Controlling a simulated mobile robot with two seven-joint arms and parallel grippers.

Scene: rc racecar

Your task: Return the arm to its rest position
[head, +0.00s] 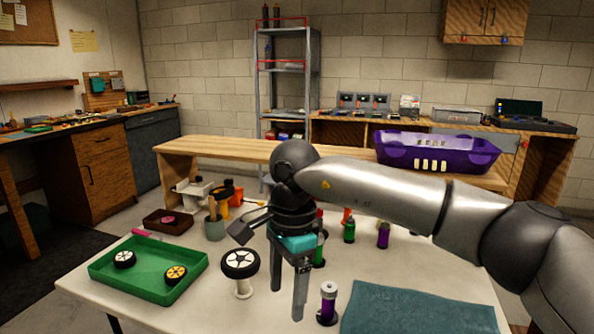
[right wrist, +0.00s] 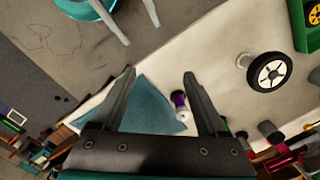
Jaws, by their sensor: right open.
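My right arm reaches in from the right in the head view, over the white table (head: 200,315). My right gripper (head: 287,300) points down above the table, with its two fingers apart. In the right wrist view the gripper (right wrist: 160,75) is open, with nothing between the fingers. A wheel with a white hub (head: 240,263) sits on a white stand just left of the gripper. A bottle with a purple band (head: 328,303) stands to the right of the fingers. My left gripper is not in view.
A green tray (head: 150,285) holding two wheels lies at the left. A teal cloth (head: 420,310) lies at the front right. Several small bottles, including a purple one (head: 383,235), stand under the arm. A purple bin (head: 435,152) rests on the wooden bench behind.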

